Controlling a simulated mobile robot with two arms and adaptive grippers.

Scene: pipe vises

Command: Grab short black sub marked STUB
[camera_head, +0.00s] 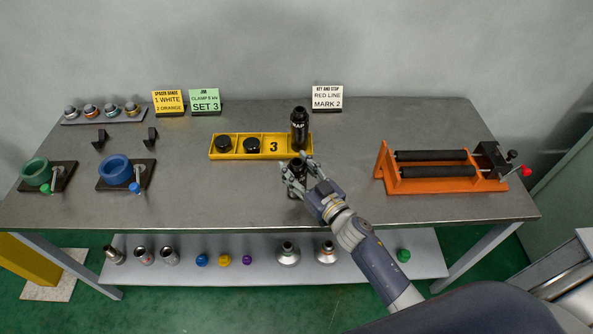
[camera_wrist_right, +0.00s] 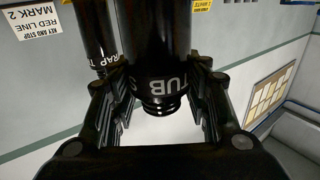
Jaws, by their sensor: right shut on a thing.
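The short black sub marked STUB stands between the fingers of my right gripper (camera_head: 297,172). In the right wrist view the sub (camera_wrist_right: 160,65) fills the middle, with the white letters "UB S" showing on its lower part and a threaded end below. My right gripper is shut on it, with a finger on each side. In the head view the fingers hide much of the sub, in front of the yellow tray. I cannot tell whether it touches the table. My left gripper is not in view.
A yellow tray (camera_head: 216,154) marked 3 holds two black round pieces and a tall black sub (camera_head: 299,132) close behind my right gripper. An orange roller stand (camera_head: 405,186) is at right. Blue (camera_head: 115,169) and green (camera_head: 36,171) vises are at left.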

